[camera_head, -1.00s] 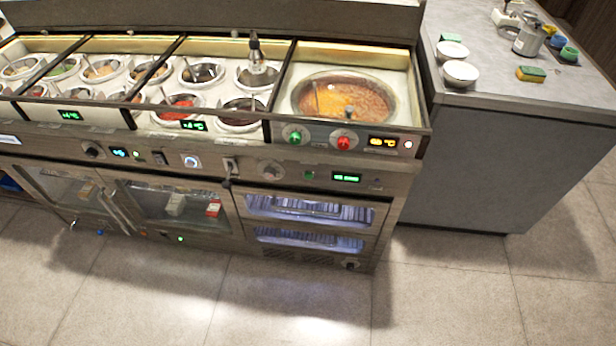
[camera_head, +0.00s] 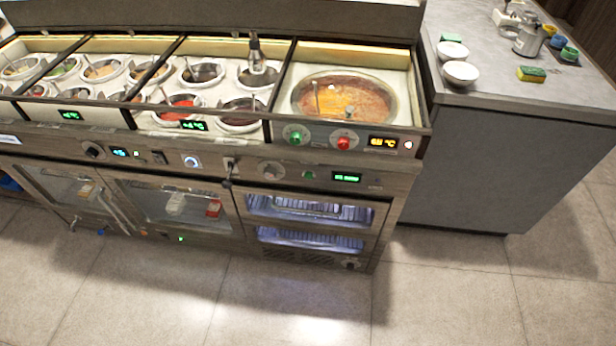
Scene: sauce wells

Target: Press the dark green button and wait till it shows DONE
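A small dark green button (camera_head: 308,175) sits on the lower front panel of the steel counter, below the large soup well. Just right of it is a small display (camera_head: 346,177) with green lettering, too small to read surely. Higher up are a brighter green round button (camera_head: 295,137) and a red one (camera_head: 344,143), beside an amber temperature display (camera_head: 383,143). Neither of my grippers shows in the head view, and nothing touches the dark green button.
The large well (camera_head: 385,95) holds orange-brown soup. Several smaller sauce wells are to its left. A grey side counter (camera_head: 520,100) on the right bears white bowls (camera_head: 460,73), a sponge (camera_head: 531,74) and a metal jug (camera_head: 528,40). The tiled floor (camera_head: 300,305) in front is clear.

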